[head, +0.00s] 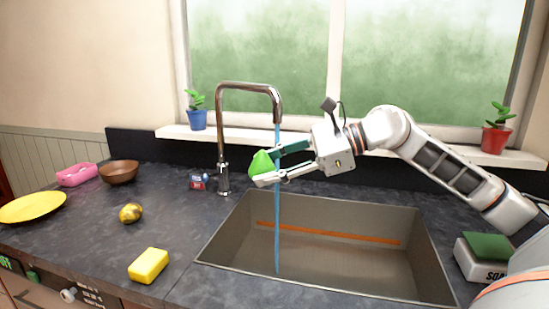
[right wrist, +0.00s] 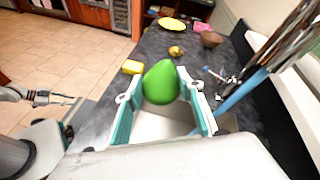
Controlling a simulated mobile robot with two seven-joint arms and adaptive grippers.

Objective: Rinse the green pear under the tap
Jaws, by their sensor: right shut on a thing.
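The green pear (head: 261,163) is between the fingertips of my right gripper (head: 271,165), above the left part of the sink (head: 340,280). The pear also shows between the fingers in the right wrist view (right wrist: 161,83). The chrome tap (head: 248,87) runs a blue stream of water (head: 277,230) into the sink. In the head view the stream is just right of the pear, in line with the fingers. In the right wrist view the stream (right wrist: 240,92) is apart from the pear, to its right. My left gripper (right wrist: 58,97) shows small at that view's left edge; its jaws are unclear.
A yellow sponge (head: 149,265), a yellowish round fruit (head: 131,213), a yellow plate (head: 33,207), a brown bowl (head: 119,171) and a pink container (head: 77,175) are on the left counter. A soap box (head: 484,268) with a green top stands right of the sink. Potted plants stand on the sill.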

